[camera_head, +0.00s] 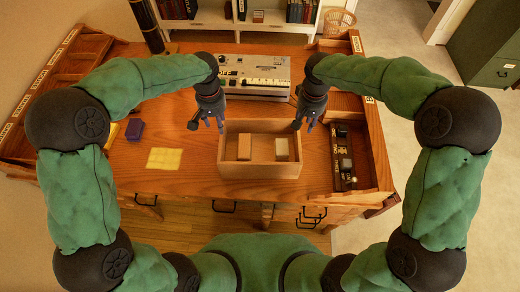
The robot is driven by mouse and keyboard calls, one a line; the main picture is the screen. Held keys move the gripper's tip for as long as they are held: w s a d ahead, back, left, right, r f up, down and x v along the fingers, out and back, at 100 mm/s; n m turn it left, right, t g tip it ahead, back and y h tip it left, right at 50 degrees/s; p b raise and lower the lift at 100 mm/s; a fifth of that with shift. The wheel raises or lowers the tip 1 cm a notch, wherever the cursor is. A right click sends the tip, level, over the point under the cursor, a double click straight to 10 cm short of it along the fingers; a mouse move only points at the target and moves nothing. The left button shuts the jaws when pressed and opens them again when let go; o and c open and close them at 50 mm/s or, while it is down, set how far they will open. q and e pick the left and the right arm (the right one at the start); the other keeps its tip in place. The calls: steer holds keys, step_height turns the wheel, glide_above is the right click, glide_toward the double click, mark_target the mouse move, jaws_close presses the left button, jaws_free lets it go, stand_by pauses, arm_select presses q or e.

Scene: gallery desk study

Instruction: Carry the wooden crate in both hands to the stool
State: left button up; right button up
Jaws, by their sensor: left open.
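The wooden crate (260,171) stands on the desk below the grey machine, in the middle of the view. It is open at the top, with a tan block (244,147) and a paler block (281,149) inside. My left gripper (207,126) is open and empty at the crate's upper left corner. My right gripper (303,128) is at the upper right corner, close to the right wall; I cannot tell whether its fingers touch or clasp that wall. I cannot make out a stool in this view.
A grey machine (262,76) sits behind the crate. An open compartment (374,178) with small items is at the desk's right. A yellow sheet (164,159) and a purple box (134,129) lie at left. A green cabinet (488,45) stands upper right, with clear floor before it.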

arm_select(q)
steer(key=b, duration=0.4)
glide_above(225, 152)
steer(key=f, duration=0.5)
steer(key=shift+w+a, duration=0.1)
steer(key=shift+w, duration=0.15)
arm_select(e)
glide_toward(299, 146)
steer(key=shift+w+d+f, duration=0.2)
steer(key=shift+w+f, duration=0.35)
steer(key=shift+w, duration=0.05)
steer(key=shift+w+d+f, duration=0.15)
steer(key=shift+w+f, duration=0.4)
steer(key=shift+w, duration=0.05)
arm_select(q)
steer(key=shift+f+b, duration=0.6)
steer(key=shift+b, duration=0.1)
arm_select(e)
steer(key=shift+f, duration=0.65)
arm_select(q)
step_height(299, 146, down, 11)
steer(key=shift+r, duration=0.15)
arm_select(e)
step_height(299, 146, down, 11)
steer(key=shift+r, duration=0.1)
